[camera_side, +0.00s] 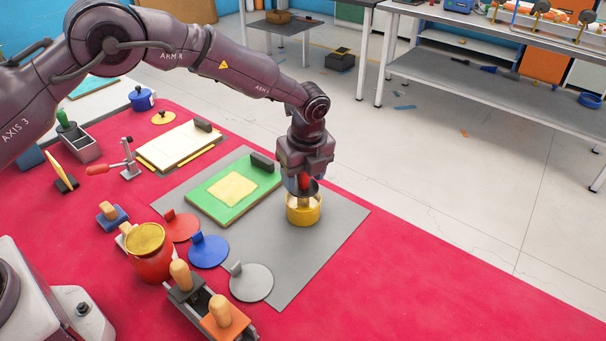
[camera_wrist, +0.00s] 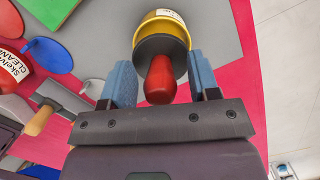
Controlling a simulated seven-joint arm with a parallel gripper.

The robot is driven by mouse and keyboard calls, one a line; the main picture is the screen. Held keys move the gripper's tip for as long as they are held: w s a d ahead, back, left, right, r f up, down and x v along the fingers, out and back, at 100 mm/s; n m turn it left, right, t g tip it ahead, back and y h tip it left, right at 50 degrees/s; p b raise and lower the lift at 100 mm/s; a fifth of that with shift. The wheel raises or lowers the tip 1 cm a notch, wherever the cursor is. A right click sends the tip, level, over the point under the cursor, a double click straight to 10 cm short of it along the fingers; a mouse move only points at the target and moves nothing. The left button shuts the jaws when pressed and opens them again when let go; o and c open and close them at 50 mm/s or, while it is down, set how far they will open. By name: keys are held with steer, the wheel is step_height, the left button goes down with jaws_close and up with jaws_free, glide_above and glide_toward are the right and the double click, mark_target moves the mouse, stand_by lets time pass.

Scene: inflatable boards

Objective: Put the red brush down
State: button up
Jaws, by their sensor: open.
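The red brush shows as a rounded red handle (camera_wrist: 160,80) in the wrist view, with a dark grey disc around its base. It stands at a yellow pot (camera_side: 304,213), whose labelled side also shows in the wrist view (camera_wrist: 165,22). My gripper (camera_wrist: 162,84) is open, with one blue finger on each side of the handle and gaps visible. In the side view my gripper (camera_side: 304,184) is directly above the pot, and a little of the red handle (camera_side: 304,181) shows between the fingers. The brush's lower end is mostly hidden by the disc and pot.
The pot stands on a grey mat (camera_side: 330,222) on the red table. A green board (camera_side: 208,205) with a yellow patch lies left of it. Red, blue (camera_side: 208,251) and grey discs (camera_side: 251,283) lie nearby. A red jar (camera_side: 152,266) stands front left. The right side is clear.

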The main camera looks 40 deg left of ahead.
step_height(320, 180, up, 11)
steer(key=d, duration=0.2)
step_height(320, 180, up, 9)
steer(key=n, duration=0.4)
glide_above(307, 191)
steer(key=s+a, duration=0.4)
steer(key=s+a+r+n+t+h, duration=0.15)
steer(key=s+a+r+n, duration=0.25)
steer(key=s+r+n, duration=0.4)
steer(key=s+a+f+n+t, duration=0.1)
steer(key=s+n, duration=0.4)
steer(key=s, duration=0.5)
steer(key=s+a+f+n+t, duration=0.1)
steer(key=s+a+n, duration=0.3)
steer(key=s, duration=0.5)
steer(key=shift+s+a+n+t, duration=0.25)
steer(key=shift+s+n+t, duration=0.1)
steer(key=shift+n+t, duration=0.4)
steer(key=shift+o, duration=0.4)
